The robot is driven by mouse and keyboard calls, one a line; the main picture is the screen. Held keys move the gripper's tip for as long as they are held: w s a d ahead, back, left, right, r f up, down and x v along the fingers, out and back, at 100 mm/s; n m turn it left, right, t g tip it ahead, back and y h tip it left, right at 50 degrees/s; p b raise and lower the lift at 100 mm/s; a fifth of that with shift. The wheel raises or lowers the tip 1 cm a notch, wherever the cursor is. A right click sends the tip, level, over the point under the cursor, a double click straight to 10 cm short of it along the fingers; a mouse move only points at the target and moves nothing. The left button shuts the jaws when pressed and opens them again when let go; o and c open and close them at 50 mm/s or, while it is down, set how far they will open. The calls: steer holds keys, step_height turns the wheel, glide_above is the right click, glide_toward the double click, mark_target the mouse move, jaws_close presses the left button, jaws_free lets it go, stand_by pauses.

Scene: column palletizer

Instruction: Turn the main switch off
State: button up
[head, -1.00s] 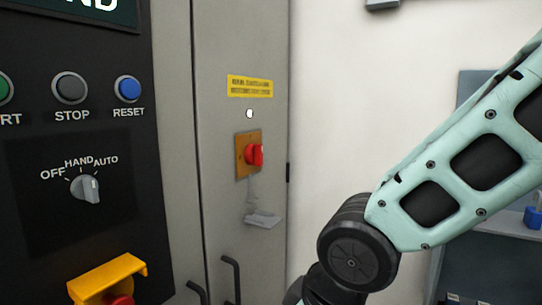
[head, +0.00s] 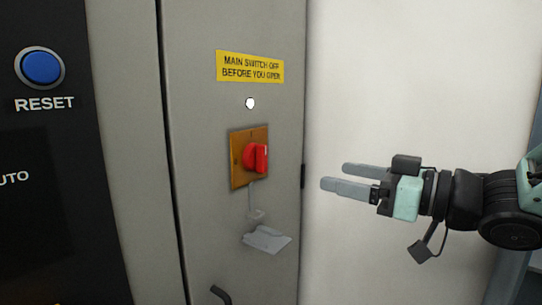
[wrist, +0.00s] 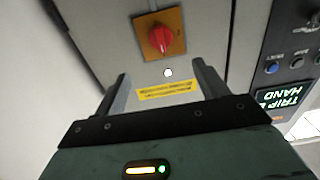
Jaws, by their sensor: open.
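The main switch (head: 257,158) is a red rotary knob on an orange-yellow plate (head: 236,176), mounted on the grey cabinet door. In the head view the knob's grip stands upright. My gripper (head: 334,178) is to the right of the switch, apart from it, with its two fingers spread and nothing between them. In the wrist view the red knob (wrist: 160,41) shows beyond the open fingers (wrist: 159,84), near the top of the picture. The yellow label (head: 250,67) above the switch reads "MAIN SWITCH OFF BEFORE YOU OPEN".
A small white lamp (head: 250,103) sits between label and switch. A grey tag (head: 266,239) hangs below the switch. A dark door handle (head: 221,295) is lower down. The black panel with a blue RESET button (head: 40,67) is at left. A bare white wall (head: 380,80) lies behind my gripper.

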mark_target(266, 161)
steer(key=p+x, duration=0.7)
steer(key=x, duration=1)
steer(key=shift+p, duration=0.35)
steer(key=shift+s, duration=0.1)
steer(key=c, duration=1)
